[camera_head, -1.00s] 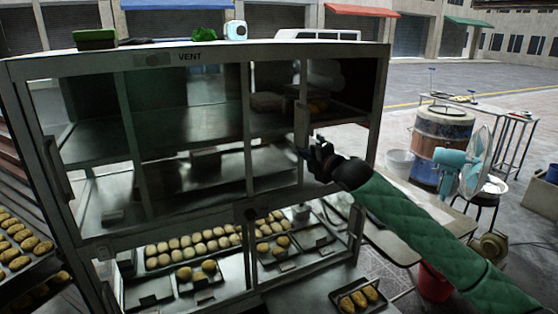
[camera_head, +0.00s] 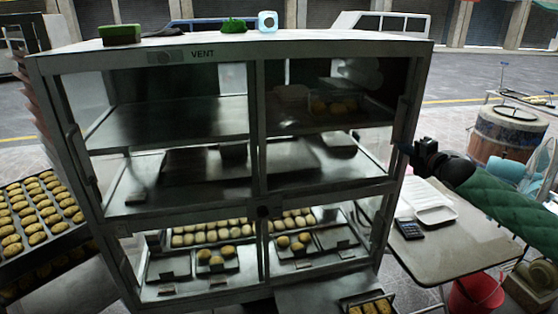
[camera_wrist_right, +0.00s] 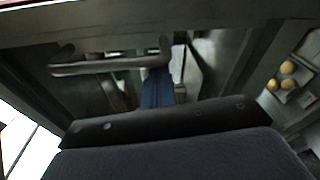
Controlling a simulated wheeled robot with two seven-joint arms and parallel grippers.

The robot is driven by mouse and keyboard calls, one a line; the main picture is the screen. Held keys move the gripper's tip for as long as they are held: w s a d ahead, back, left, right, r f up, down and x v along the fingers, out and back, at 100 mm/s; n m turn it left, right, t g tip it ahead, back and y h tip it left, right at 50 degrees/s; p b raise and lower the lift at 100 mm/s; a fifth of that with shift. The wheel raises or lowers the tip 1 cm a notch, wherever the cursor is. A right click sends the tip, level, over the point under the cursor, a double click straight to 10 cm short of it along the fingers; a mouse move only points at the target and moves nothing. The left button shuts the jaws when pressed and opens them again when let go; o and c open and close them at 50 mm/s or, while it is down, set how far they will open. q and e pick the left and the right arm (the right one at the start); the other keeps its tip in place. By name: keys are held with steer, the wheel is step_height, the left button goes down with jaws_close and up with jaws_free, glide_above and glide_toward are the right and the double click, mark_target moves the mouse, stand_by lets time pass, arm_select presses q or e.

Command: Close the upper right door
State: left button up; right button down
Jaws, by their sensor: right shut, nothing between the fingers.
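The upper right door (camera_head: 260,125) of the metal cabinet is a glazed panel in a grey frame, with its upright handle (camera_head: 401,118) at the right side. It looks shut or almost shut; any small gap cannot be made out. My right gripper (camera_head: 407,150) is at the door's right edge, just below the handle. It is shut and empty, and I cannot tell whether it touches the door. In the right wrist view a bar handle (camera_wrist_right: 110,65) lies close beside the blue fingertips (camera_wrist_right: 158,88). My left gripper is not in view.
The upper left door's handle (camera_head: 84,165) is at the cabinet's left. Trays of buns (camera_head: 210,240) fill the lower shelves. A folding table (camera_head: 460,245) with a white tray (camera_head: 428,202) stands right of the cabinet, near a red bucket (camera_head: 476,292). A bun rack (camera_head: 40,215) stands left.

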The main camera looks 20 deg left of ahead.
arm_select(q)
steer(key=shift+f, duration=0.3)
arm_select(e)
steer(key=shift+w+d+r, duration=0.1)
steer(key=shift+w+d, duration=0.05)
steer(key=shift+d, duration=0.05)
steer(key=shift+d, duration=0.1)
